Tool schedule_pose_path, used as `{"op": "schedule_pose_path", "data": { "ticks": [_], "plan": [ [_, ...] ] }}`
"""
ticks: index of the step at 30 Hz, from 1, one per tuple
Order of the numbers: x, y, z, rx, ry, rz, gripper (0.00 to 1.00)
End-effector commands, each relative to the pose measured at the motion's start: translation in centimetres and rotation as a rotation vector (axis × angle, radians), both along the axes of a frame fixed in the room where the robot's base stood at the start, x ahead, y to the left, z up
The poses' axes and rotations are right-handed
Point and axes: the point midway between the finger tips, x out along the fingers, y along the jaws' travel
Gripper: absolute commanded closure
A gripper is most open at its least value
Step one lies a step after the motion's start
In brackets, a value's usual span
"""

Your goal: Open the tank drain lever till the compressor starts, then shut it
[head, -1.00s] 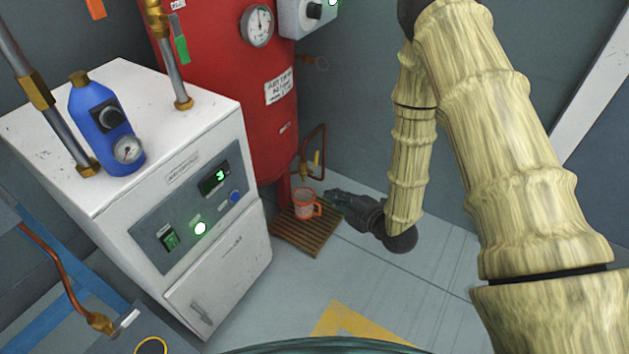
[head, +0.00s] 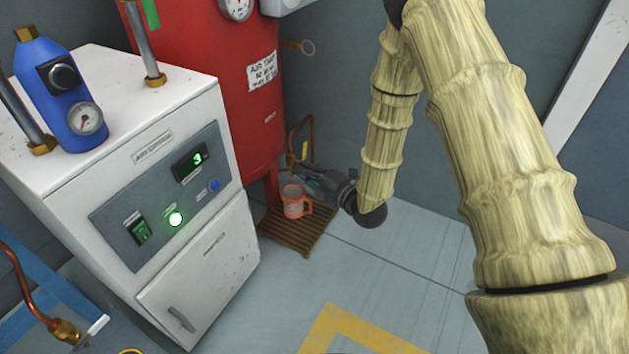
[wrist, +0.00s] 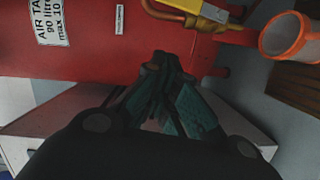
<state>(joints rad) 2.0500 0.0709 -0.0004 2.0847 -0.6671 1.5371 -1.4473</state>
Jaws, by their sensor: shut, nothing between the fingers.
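The red air tank (head: 215,100) stands behind the white compressor cabinet (head: 215,255). The yellow drain lever (head: 304,151) is low at the tank's right side by a copper pipe. In the wrist view the lever (wrist: 187,5) lies along a brass valve (wrist: 208,13) at the top edge, partly cut off. My gripper (head: 301,176) is shut and empty, just below the lever and behind the orange mug. In the wrist view its closed fingertips (wrist: 160,60) point at the tank, apart from the lever. The cabinet's display (head: 191,161) reads 3 and a round lamp (head: 176,219) glows.
The orange mug (head: 294,202) stands on a slatted wooden grate (head: 290,236) beside my gripper. A ring-ended fitting (head: 304,47) sticks out of the tank higher up. A blue regulator (head: 55,90) stands on the cabinet. The floor to the right of the grate is clear.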

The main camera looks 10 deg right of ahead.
Motion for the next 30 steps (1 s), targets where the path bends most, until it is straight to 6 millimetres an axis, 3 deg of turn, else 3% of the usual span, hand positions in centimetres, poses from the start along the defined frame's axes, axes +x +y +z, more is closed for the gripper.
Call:
{"op": "schedule_pose_path", "data": {
  "ticks": [6, 12, 30],
  "plan": [
    [3.1, 2.1, -0.5, 0.000, -0.002, 0.000, 1.00],
    [4.8, 0.4, -0.9, 0.002, -0.001, -0.002, 1.00],
    [5.9, -0.6, -0.9, 0.000, 0.001, 0.000, 1.00]
  ]
}}
